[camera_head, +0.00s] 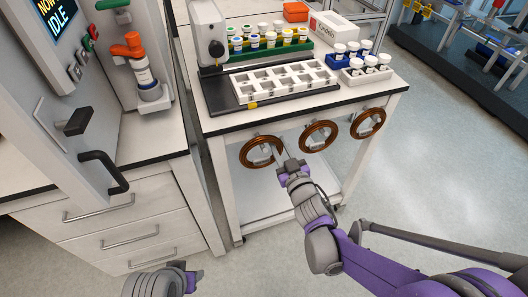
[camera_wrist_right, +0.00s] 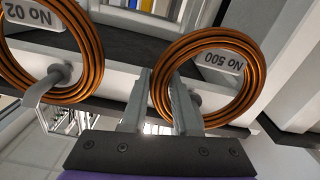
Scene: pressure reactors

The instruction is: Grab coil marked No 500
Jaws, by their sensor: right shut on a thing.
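The copper coil marked No 500 (camera_wrist_right: 213,50) hangs on a hook at the right of the right wrist view, its label upside down. In the head view it is the leftmost coil (camera_head: 260,151) on the cart's front. My right gripper (camera_head: 280,158) is at its right side. In the wrist view my gripper's fingers (camera_wrist_right: 160,100) are on either side of the coil's rim and shut on it. The coil still hangs around its hook. My left gripper (camera_head: 191,278) shows only partly at the bottom of the head view; its jaws are unclear.
A middle coil (camera_head: 319,136) and a right coil (camera_head: 368,123) hang beside it. The middle one also shows in the wrist view (camera_wrist_right: 45,50), label partly cut off. The cart top (camera_head: 218,124) holds racks and vials. A cabinet with drawers (camera_head: 130,235) stands left.

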